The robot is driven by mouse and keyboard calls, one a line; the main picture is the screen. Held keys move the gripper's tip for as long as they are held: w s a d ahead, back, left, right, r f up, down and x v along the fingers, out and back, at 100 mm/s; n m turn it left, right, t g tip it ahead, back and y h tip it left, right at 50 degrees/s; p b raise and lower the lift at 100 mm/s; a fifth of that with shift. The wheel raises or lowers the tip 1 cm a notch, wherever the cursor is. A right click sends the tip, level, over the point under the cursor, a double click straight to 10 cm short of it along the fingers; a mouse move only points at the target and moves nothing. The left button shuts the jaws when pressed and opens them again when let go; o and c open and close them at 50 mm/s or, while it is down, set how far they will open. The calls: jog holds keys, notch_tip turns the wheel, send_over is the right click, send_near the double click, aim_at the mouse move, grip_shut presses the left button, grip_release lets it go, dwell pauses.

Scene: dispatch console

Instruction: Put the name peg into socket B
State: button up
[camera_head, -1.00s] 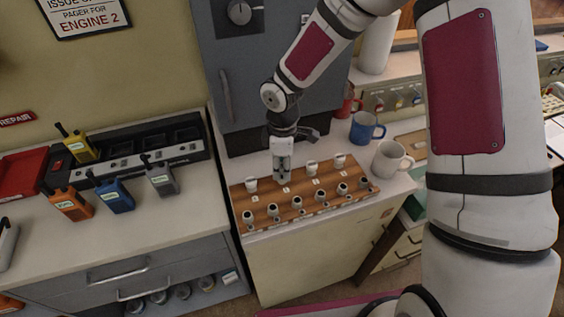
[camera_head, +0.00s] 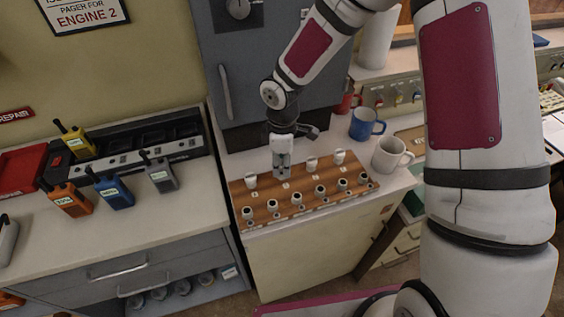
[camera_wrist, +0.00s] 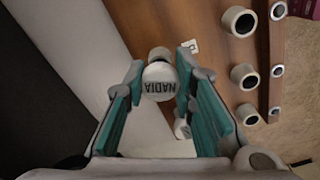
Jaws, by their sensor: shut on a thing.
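My gripper (camera_head: 282,172) is over the back row of the wooden board (camera_head: 262,207), at the second place from the left. In the wrist view its teal-lined fingers (camera_wrist: 166,92) are shut on a white name peg (camera_wrist: 160,80) with NADIA on its top. The lower end of the peg is hidden, so I cannot tell whether it is in a socket. A small white letter label (camera_wrist: 190,45) lies beside it, its letter too small to read. Socket B cannot be made out for certain.
White pegs flank the gripper in the back row, one at left (camera_head: 250,180) and one close at right (camera_head: 312,163). Several more cylinders (camera_head: 320,189) line the front. A blue mug (camera_head: 366,124) and a white mug (camera_head: 391,155) stand right of the board. A grey cabinet (camera_head: 240,90) rises behind.

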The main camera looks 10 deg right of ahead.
jog(key=shift+f, duration=0.95)
dwell(1.4)
jog(key=o, duration=0.9)
jog(key=shift+c, duration=0.2)
jog(key=shift+r, duration=0.1)
jog(key=shift+r+p, duration=0.65)
jog(key=shift+r, duration=2.3)
